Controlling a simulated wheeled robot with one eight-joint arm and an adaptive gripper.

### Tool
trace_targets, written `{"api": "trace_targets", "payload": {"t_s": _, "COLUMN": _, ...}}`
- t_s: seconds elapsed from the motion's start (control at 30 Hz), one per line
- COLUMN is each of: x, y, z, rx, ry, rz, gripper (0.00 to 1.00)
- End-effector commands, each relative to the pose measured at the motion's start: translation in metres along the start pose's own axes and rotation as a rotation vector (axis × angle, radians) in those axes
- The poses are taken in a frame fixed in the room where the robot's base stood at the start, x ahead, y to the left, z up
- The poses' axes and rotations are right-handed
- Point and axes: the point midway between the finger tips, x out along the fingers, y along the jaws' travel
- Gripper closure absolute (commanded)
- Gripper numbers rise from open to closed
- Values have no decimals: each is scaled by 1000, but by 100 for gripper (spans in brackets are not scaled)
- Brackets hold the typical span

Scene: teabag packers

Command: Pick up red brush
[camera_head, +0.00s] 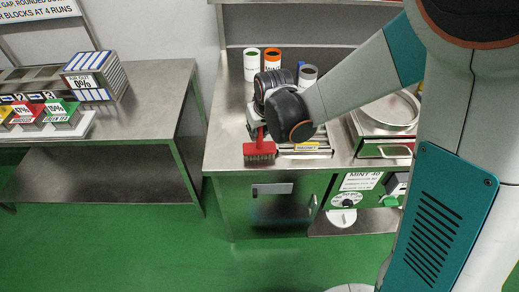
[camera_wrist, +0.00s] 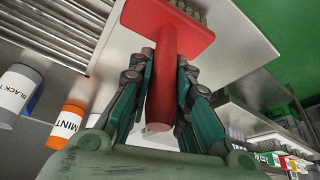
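The red brush (camera_head: 260,149) is at the front left edge of the steel counter, head and bristles down, in the head view. In the wrist view its red handle (camera_wrist: 162,85) runs between the two teal fingers of my gripper (camera_wrist: 160,100), with the red head (camera_wrist: 170,22) beyond the fingertips and bristles past it. The fingers lie close along both sides of the handle and look closed on it. In the head view my gripper (camera_head: 258,126) is above the brush and mostly hidden by my wrist. Whether the bristles touch the counter is unclear.
Behind my gripper stand a white tin (camera_head: 251,65), an orange tin (camera_head: 272,57) labelled MINT and a grey tin (camera_head: 308,75). A rack (camera_head: 305,149) lies right of the brush, then a steel scale-like unit (camera_head: 385,149). A separate table (camera_head: 150,90) stands left across a gap.

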Motion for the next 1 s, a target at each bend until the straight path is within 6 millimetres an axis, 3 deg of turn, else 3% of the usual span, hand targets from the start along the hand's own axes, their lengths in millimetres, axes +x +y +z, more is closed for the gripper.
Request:
{"api": "trace_targets", "payload": {"t_s": 0.37, "x": -3, "y": 0, "z": -1, "rx": 0, "ry": 0, "rz": 0, "gripper": 100}}
{"api": "trace_targets", "payload": {"t_s": 0.57, "x": -19, "y": 0, "z": -7, "rx": 0, "ry": 0, "rz": 0, "gripper": 100}}
{"api": "trace_targets", "payload": {"t_s": 0.77, "x": -51, "y": 0, "z": -21, "rx": 0, "ry": 0, "rz": 0, "gripper": 100}}
{"api": "trace_targets", "payload": {"t_s": 1.0, "x": -105, "y": 0, "z": -43, "rx": 0, "ry": 0, "rz": 0, "gripper": 100}}
